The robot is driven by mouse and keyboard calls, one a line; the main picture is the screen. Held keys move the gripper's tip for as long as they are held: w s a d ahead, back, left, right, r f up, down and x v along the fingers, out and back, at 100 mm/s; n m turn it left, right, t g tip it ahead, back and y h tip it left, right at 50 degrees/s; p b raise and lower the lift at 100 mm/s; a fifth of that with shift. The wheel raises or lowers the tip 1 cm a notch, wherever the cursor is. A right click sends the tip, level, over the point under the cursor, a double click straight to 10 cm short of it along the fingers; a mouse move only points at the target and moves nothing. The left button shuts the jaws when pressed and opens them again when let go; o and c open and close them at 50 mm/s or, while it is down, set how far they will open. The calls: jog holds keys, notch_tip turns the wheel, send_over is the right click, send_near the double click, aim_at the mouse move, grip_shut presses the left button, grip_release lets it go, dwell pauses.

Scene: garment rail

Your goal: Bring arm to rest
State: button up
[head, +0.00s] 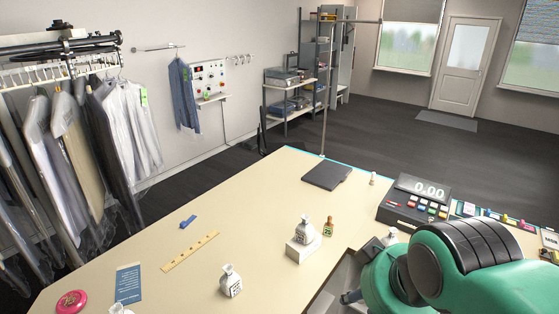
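My green arm (455,268) with a black ribbed joint fills the lower right of the head view, above the near right part of the counter. A small dark grey piece (351,297) sticks out to the left from behind the green link and looks like part of my gripper. The rest of the gripper is hidden by the arm, so I cannot tell whether it is open or shut, or whether it holds anything.
The beige counter (110,246) bears a register (412,205), a black pad (327,175), small white bags (231,281), a ruler (190,251) and a pink round thing (70,302). Bagged garments (75,130) hang at left. Open floor (400,128) lies beyond.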

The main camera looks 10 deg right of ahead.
notch_tip(320, 180, down, 10)
jog(key=b, duration=0.9)
jog(key=shift+f+b, duration=0.2)
jog(key=shift+b, duration=0.15)
dwell(0.5)
